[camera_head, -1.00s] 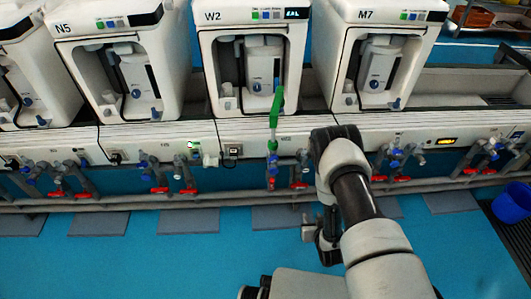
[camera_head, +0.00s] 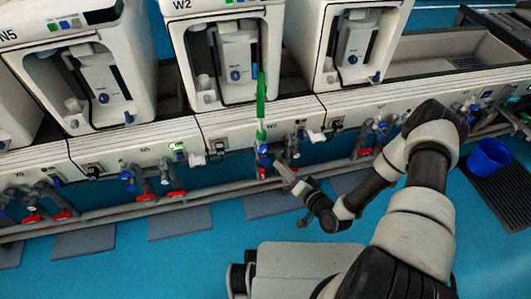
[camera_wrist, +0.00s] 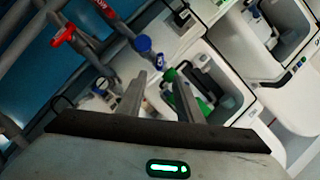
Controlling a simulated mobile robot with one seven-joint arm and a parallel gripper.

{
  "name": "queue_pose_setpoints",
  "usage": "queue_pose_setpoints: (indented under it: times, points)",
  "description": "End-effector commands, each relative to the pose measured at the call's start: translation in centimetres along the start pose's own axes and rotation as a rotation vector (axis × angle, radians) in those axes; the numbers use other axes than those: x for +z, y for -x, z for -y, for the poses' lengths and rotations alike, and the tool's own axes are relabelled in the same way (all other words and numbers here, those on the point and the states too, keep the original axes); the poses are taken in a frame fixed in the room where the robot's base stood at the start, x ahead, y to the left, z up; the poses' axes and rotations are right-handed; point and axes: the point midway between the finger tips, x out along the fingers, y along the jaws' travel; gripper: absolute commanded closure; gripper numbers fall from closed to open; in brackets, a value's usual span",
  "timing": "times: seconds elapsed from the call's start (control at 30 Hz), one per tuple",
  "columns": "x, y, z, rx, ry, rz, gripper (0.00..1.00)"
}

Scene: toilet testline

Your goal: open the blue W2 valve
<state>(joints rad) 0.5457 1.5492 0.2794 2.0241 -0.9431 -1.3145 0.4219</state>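The W2 unit (camera_head: 225,55) stands upright at the top middle of the head view. A green upright tube (camera_head: 261,105) rises in front of it. Small blue valve handles (camera_head: 263,149) sit on the pipes just below the tube. My gripper (camera_head: 283,170) is just below and right of these handles, with a small apparent gap. In the wrist view, my gripper (camera_wrist: 161,80) has its two fingers apart with nothing clearly held. I cannot tell for certain which handle is the W2 one.
Red valve handles (camera_wrist: 63,35) and pipes lie at upper left in the wrist view. The N5 unit (camera_head: 85,70) stands to the left. A blue bucket (camera_head: 489,156) stands on the floor at right. Blue floor before the pipes is mostly clear.

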Motion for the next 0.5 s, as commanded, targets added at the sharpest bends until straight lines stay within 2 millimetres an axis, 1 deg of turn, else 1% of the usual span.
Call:
queue_pose_setpoints:
  times: [0.03,0.3,0.4,0.5]
  points:
    - [0.2,-1.3,-0.1,-0.003,0.003,0.001,0.67]
    - [0.2,-7.2,-0.1,-0.002,0.003,0.001,0.67]
    - [0.2,-9.1,-0.1,-0.002,0.003,0.0,0.67]
    - [0.1,-10.5,-0.1,0.0,0.003,0.0,0.67]
